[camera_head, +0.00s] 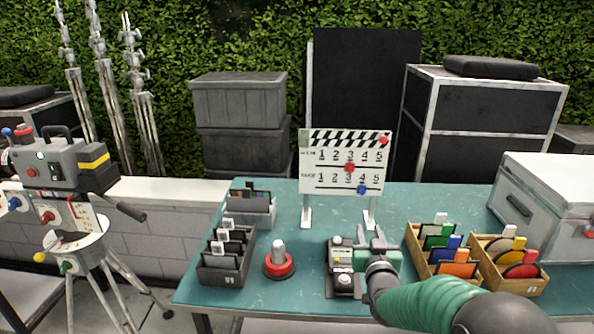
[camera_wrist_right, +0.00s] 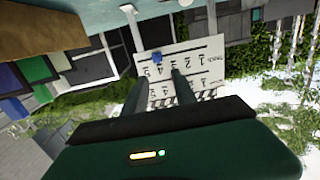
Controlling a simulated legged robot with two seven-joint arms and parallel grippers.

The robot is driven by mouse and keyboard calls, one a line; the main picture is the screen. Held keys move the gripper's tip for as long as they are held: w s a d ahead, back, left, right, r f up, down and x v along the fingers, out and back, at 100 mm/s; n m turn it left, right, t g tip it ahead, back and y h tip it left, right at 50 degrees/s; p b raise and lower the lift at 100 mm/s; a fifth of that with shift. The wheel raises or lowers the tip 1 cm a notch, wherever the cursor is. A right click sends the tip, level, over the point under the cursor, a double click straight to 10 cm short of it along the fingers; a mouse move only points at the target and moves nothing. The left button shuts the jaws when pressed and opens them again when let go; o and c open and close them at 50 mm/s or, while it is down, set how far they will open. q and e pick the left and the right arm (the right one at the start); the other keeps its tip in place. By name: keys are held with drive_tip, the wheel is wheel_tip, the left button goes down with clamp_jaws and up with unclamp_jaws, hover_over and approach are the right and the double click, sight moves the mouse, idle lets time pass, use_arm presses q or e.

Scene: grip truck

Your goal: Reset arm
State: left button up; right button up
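My right arm reaches in from the lower right in the head view, with its right gripper (camera_head: 372,236) over the teal table (camera_head: 310,215). The gripper is just right of a small grey-black device (camera_head: 342,268) with knobs; I cannot tell whether they touch. In the right wrist view the two dark fingers (camera_wrist_right: 159,76) stand apart with nothing held between them. The white clapperboard (camera_head: 345,160) stands upright beyond the gripper; it also shows in the right wrist view (camera_wrist_right: 190,62). My left gripper is out of view.
Wooden boxes of coloured cards (camera_head: 462,278) stand right of the gripper. A red-based button (camera_head: 279,262) and a dark card box (camera_head: 222,262) are left. A silver case (camera_head: 545,200) stands at the right. A camera on a tripod (camera_head: 65,165) is at far left.

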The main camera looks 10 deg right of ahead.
drive_tip(key=s+a+g+y+p, duration=0.1)
drive_tip(key=s+a, duration=0.1)
drive_tip(key=s+a+f+n+g+p, duration=0.1)
drive_tip(key=s+a+p, duration=0.1)
drive_tip(key=s+a+f+g+y+p, duration=0.1)
drive_tip(key=s+a+g+p, duration=0.1)
drive_tip(key=shift+s+f+y, duration=0.1)
drive_tip(key=shift+s+y, duration=0.15)
drive_tip(key=shift+y, duration=0.05)
drive_tip(key=s+a+f+g+p, duration=0.1)
drive_tip(key=s+a+g, duration=0.1)
drive_tip(key=s, duration=0.6)
drive_tip(key=s+a+f+n+g+y+p, duration=0.1)
drive_tip(key=s+g, duration=0.3)
drive_tip(key=s, duration=0.5)
drive_tip(key=s+a+f+g+p, duration=0.2)
drive_tip(key=s+f+g+p, duration=0.1)
drive_tip(key=s, duration=0.6)
drive_tip(key=shift+a+n+g+y, duration=0.3)
drive_tip(key=shift+a+n+g, duration=0.1)
drive_tip(key=shift+g, duration=0.2)
drive_tip(key=shift+s, duration=0.1)
